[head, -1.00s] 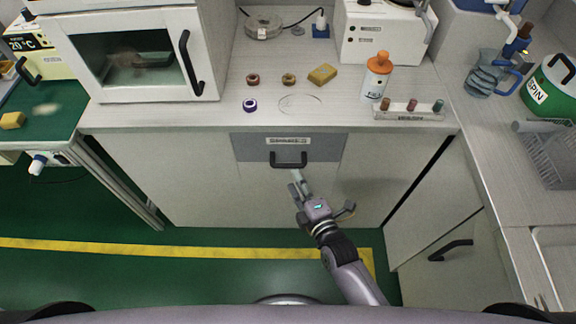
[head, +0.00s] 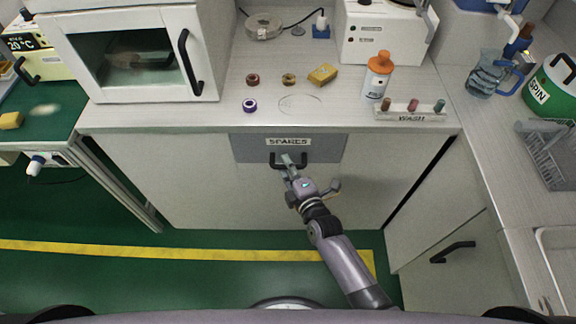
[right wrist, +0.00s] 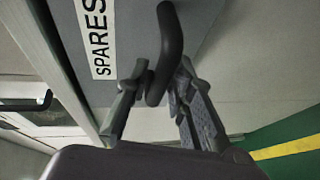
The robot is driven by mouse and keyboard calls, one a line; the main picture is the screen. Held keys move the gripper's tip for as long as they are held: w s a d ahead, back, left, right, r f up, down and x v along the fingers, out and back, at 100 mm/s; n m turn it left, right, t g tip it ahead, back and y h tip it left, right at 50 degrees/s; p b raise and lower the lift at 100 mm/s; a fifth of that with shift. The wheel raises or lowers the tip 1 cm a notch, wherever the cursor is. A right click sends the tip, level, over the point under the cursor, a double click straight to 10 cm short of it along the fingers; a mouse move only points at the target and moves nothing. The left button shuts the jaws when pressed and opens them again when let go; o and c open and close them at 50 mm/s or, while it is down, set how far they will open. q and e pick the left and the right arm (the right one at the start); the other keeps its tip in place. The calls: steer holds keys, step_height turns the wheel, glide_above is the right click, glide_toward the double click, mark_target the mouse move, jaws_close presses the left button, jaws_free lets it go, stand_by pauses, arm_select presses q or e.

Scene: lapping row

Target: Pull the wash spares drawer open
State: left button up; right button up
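The wash spares drawer (head: 245,148) is a grey panel labelled SPARES under the counter. It looks flush with the cabinet front. Its black bar handle (head: 305,161) also shows in the right wrist view (right wrist: 170,40). My right gripper (head: 287,162) is at the left part of the handle. In the right wrist view my right gripper (right wrist: 162,82) has its fingers apart, one on each side of the bar. I cannot tell whether either finger touches it. My left gripper is not in view.
On the counter above stand an orange-capped bottle (head: 377,76), a yellow block (head: 322,74), several small rings and a rack (head: 410,117) labelled WASH. A white oven (head: 135,50) is at left. The green floor before the cabinet is clear.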

jaws_close()
steer(key=shift+s, duration=0.1)
stand_by(0.5)
steer(key=s+p, duration=0.7)
steer(key=s, duration=1.4)
steer(key=shift+p, duration=0.35)
steer(key=shift+o, duration=1.8)
jaws_free()
